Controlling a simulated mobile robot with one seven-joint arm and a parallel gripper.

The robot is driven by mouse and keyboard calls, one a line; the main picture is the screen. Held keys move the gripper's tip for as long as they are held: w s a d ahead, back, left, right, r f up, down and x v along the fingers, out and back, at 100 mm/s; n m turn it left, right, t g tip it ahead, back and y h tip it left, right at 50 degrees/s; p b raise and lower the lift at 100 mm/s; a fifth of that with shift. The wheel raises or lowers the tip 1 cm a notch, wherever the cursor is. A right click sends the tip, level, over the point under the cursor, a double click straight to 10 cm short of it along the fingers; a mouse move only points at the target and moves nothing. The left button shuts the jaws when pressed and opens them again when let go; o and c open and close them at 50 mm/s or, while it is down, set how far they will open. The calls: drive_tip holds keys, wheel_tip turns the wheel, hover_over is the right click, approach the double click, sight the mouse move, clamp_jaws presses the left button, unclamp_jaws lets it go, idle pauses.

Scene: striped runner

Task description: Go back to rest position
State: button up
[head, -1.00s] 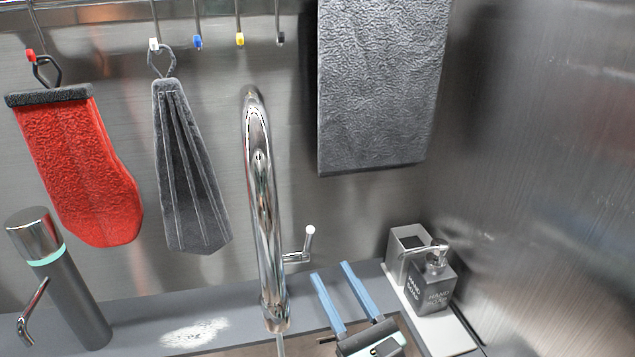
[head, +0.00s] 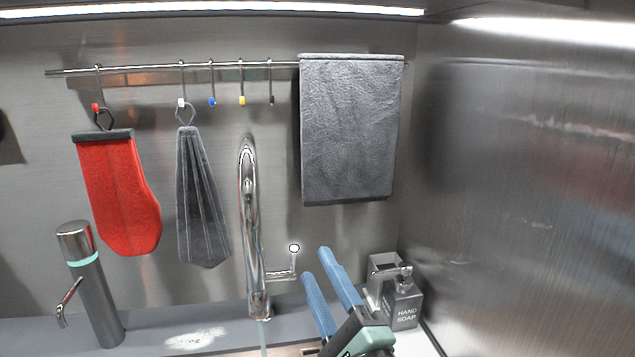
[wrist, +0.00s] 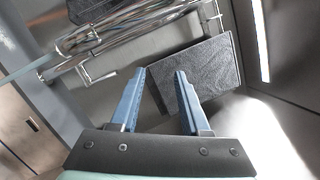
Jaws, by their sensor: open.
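My gripper (head: 326,284) shows at the bottom of the head view, its two blue fingers pointing up and apart with nothing between them. It is in front of the counter, right of the tap and left of the soap dispenser. In the wrist view my gripper (wrist: 156,92) is also open and empty, with the grey towel (wrist: 196,75) beyond the fingertips. The rest of my arm is mostly out of view.
A chrome tap (head: 250,230) stands close left of my gripper. A hand soap dispenser (head: 402,302) stands right. A red mitt (head: 120,195), a grey folded cloth (head: 200,200) and a grey towel (head: 350,130) hang from a rail. A steel wall (head: 530,200) closes the right side.

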drive_tip(key=s+r+n+t+h+p, duration=0.1)
drive_tip(key=s+r+n, duration=0.4)
drive_tip(key=r, duration=0.6)
drive_tip(key=s+r+n+t+h+p, duration=0.1)
drive_tip(key=s+r+n+t+h, duration=0.3)
drive_tip(key=r+n, duration=0.3)
drive_tip(key=s+r+n+t+h+p, duration=0.1)
drive_tip(key=s+r+n, duration=0.5)
drive_tip(key=r, duration=0.8)
drive_tip(key=shift+s+a+r+n+t+h, duration=0.2)
drive_tip(key=shift+s+r+n+t+h, duration=0.4)
drive_tip(key=shift+t, duration=0.5)
